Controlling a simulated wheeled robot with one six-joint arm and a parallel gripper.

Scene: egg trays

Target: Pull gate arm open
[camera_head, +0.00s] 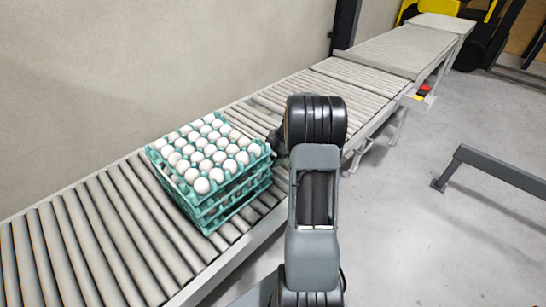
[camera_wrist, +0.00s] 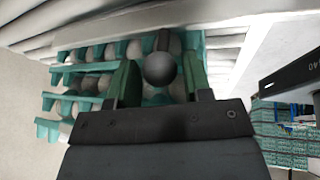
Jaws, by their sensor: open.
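In the wrist view a round grey knob (camera_wrist: 160,69) sits between the two fingers of my gripper (camera_wrist: 158,82). A short dark bar (camera_wrist: 162,40) shows just beyond the knob; I take these as part of the gate arm, but most of it is hidden. The fingers are apart, and I cannot tell whether either touches the knob. In the head view my gripper (camera_head: 277,141) is mostly hidden behind my arm, close to the right side of the green egg tray stack (camera_head: 222,205). The gate arm cannot be made out there.
The stack, with white eggs on top, stands on the roller conveyor (camera_head: 88,235) along the wall. The conveyor runs on to the back right. A dark low rail (camera_head: 497,172) stands on the floor at right. More green stacks (camera_wrist: 285,135) show in the wrist view.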

